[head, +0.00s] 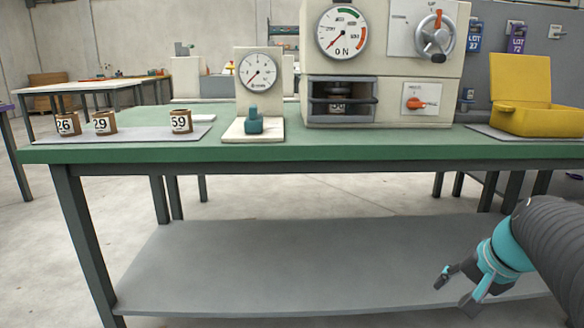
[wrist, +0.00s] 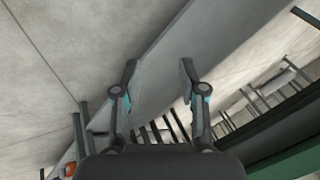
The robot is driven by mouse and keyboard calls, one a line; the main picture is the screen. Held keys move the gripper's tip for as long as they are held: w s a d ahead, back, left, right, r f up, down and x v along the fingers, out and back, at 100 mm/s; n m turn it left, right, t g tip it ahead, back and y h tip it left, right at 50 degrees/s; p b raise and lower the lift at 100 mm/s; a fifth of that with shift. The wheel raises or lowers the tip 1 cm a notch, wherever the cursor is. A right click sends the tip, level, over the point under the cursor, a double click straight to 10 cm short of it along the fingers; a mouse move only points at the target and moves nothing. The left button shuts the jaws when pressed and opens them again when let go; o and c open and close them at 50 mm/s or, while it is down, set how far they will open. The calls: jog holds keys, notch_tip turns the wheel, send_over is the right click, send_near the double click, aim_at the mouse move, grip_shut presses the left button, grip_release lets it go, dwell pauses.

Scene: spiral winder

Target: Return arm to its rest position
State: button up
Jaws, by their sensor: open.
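My gripper (head: 456,290) is at the lower right of the head view, in front of the green-topped table (head: 330,152) and below its top. The dark arm reaches in from the right edge. In the wrist view my gripper (wrist: 158,78) has its two fingers apart with nothing between them. Past the fingers, the wrist view shows the grey lower shelf (wrist: 160,52) and the concrete floor.
The lower shelf (head: 300,265) lies near my gripper.

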jog(key=s+a+r+n+h+p, duration=0.1)
jog(key=s+a+r+n+p, duration=0.1)
jog(key=s+a+n+p, duration=0.3)
jog(key=s+a+n, duration=0.3)
jog(key=s+a, duration=0.4)
jog(key=a, duration=0.2)
jog(key=shift+s+a+r+n, duration=0.15)
jog(key=shift+r+n, duration=0.05)
jog(key=shift+n, duration=0.1)
jog(key=shift+c, duration=0.3)
